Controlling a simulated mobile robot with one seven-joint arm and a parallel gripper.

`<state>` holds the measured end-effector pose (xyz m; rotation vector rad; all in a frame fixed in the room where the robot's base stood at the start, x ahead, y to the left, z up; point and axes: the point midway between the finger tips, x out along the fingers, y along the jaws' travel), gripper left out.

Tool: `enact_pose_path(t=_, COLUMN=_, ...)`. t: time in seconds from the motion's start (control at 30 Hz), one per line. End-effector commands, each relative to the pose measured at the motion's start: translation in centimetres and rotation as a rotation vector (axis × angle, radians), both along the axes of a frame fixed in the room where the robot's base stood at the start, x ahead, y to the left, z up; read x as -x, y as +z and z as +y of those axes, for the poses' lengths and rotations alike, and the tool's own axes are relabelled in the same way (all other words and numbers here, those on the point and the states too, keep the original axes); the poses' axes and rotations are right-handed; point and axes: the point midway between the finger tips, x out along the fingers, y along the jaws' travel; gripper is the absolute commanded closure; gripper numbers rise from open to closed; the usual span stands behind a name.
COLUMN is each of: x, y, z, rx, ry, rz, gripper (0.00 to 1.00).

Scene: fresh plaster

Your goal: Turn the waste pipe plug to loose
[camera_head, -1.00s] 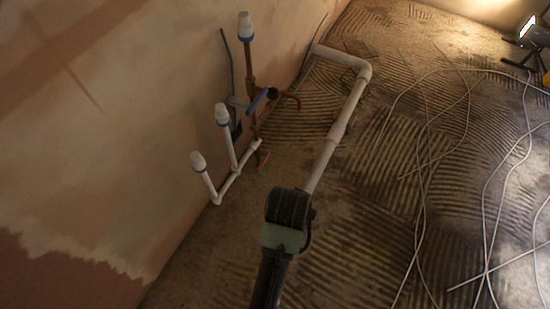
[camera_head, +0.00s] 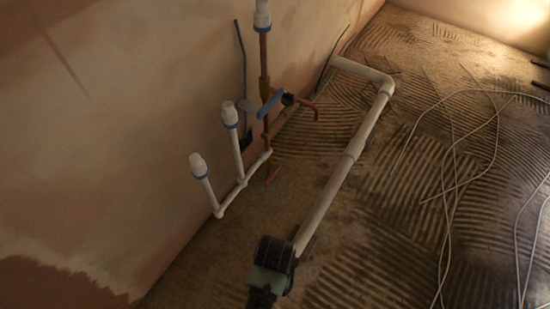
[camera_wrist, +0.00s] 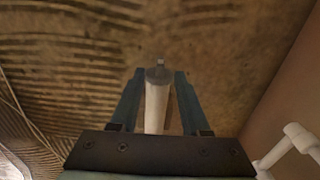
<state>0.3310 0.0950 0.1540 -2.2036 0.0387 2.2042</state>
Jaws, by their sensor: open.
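The white waste pipe (camera_head: 335,190) lies along the ribbed floor in the head view, with an elbow at its far end. Its near end is hidden behind my arm. In the wrist view, the white pipe (camera_wrist: 156,108) runs up between my fingers and ends in a grey plug (camera_wrist: 157,75) with a small knob on top. My gripper (camera_wrist: 159,74) is open, with one finger on each side of the plug and pipe. I cannot tell whether the fingers touch the plug. My fingers do not show clearly in the head view.
White supply pipes (camera_head: 240,186) with capped upright ends stand along the plaster wall (camera_head: 130,130) on the left. A blue-handled valve (camera_head: 270,103) sits on copper pipe there. Loose pale cables (camera_head: 450,160) lie on the floor at right. White fittings (camera_wrist: 298,138) show at right in the wrist view.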

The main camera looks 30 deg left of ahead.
Motion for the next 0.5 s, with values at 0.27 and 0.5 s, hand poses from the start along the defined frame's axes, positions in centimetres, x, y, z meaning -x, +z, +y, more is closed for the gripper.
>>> enact_pose_path(t=0.27, x=0.0, y=-4.5, z=0.0, rx=0.0, ry=0.0, rz=0.001, gripper=0.54)
enact_pose_path(t=0.5, x=0.0, y=-5.2, z=0.0, rx=0.0, ry=0.0, rz=0.0, gripper=0.54)
